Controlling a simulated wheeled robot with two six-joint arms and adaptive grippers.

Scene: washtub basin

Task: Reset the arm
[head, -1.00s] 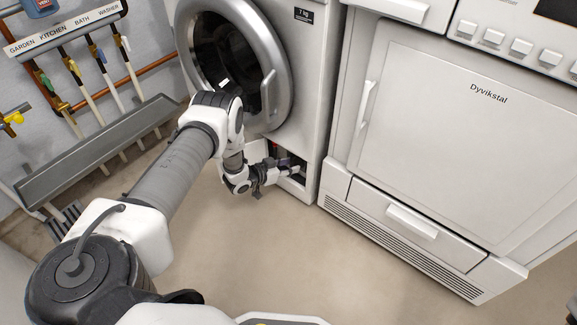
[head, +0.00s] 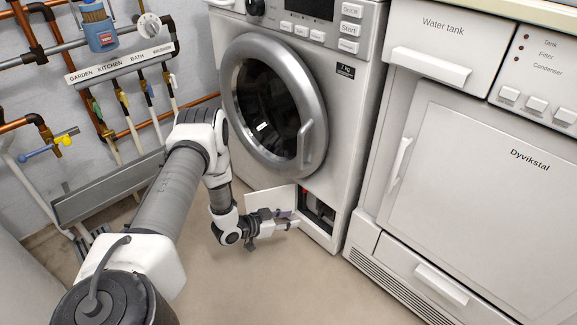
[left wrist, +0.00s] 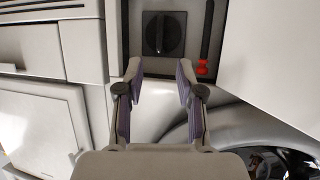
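My left gripper (head: 296,219) is in front of the small service opening (head: 319,211) at the washing machine's lower corner. In the left wrist view the gripper (left wrist: 159,72) is open, with nothing between its fingers. A dark round knob (left wrist: 164,33) sits inside the opening, beyond the fingertips and apart from them. A red-tipped dark tube (left wrist: 202,67) is beside the knob. The opening's white flap (head: 262,201) stands open; in the left wrist view the flap (left wrist: 270,55) fills the upper right. My right gripper is not in view.
The washing machine's round door (head: 272,103) is shut above the arm. A white dryer (head: 470,190) stands to the right. Pipes with valves (head: 62,141) and a grey trough (head: 110,190) line the left wall. The floor (head: 270,290) in front is clear.

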